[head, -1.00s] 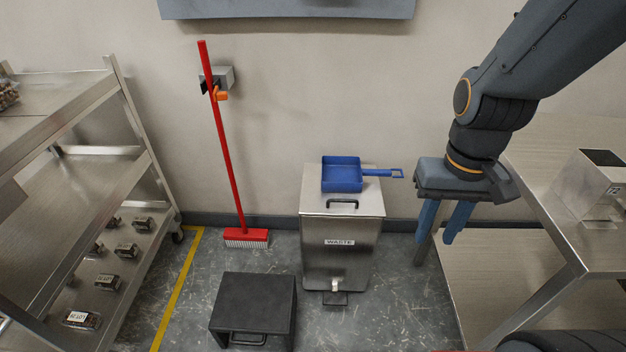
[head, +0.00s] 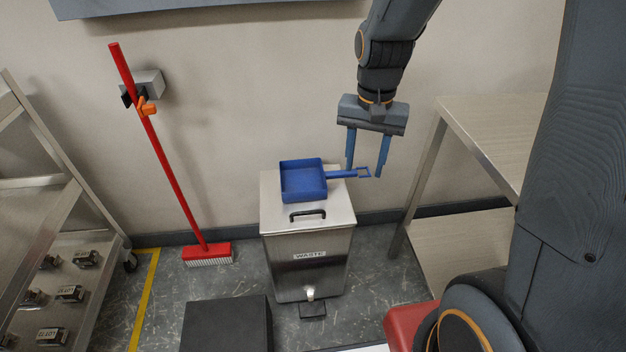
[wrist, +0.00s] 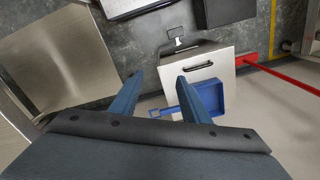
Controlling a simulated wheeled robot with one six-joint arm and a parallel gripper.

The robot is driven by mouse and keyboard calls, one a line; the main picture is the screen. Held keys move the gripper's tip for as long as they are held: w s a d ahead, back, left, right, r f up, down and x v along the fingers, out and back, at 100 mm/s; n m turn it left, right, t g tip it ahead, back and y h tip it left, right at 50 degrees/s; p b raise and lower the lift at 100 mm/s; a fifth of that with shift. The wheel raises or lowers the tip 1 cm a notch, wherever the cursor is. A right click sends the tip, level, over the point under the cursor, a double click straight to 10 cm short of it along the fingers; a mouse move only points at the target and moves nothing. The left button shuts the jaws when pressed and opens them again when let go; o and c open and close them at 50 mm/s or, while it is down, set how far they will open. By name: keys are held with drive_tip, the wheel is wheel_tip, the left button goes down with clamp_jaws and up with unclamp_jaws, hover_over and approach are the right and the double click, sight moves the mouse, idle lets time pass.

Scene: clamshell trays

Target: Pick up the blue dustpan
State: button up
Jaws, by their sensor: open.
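The blue dustpan (head: 303,181) lies on the lid of the steel waste bin (head: 308,243), its handle (head: 350,174) sticking out to the right past the lid's edge. My gripper (head: 366,174) is open, its blue fingers pointing down around the handle's end in the head view; whether they are level with it is hard to tell. In the wrist view the dustpan (wrist: 208,98) shows beyond the right finger, and the handle (wrist: 165,111) runs left into the gap between the fingers (wrist: 158,92). The fingers hold nothing.
A red broom (head: 165,155) leans on a wall holder at the left. A black step (head: 228,325) stands on the floor before the bin. A steel table (head: 480,140) is at the right, a rack (head: 60,215) with several packs at the left.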

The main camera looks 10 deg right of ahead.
drive_tip(key=w+f+m+b, duration=0.1)
drive_tip(key=w+f+m, duration=0.65)
drive_tip(key=w, duration=0.65)
drive_tip(key=m+b, duration=0.2)
drive_tip(key=m, duration=0.3)
hover_over(330, 173)
drive_tip(key=f, duration=1.1)
drive_tip(key=shift+w, duration=0.25)
wheel_tip(330, 173, down, 2)
drive_tip(key=shift+f+m, duration=0.1)
drive_tip(key=shift+m, duration=0.15)
wheel_tip(330, 173, down, 6)
drive_tip(key=shift+s+r+p, duration=0.15)
drive_tip(key=shift+r+p, duration=0.05)
drive_tip(key=shift+p, duration=0.5)
drive_tip(key=shift+c, duration=0.2)
clamp_jaws()
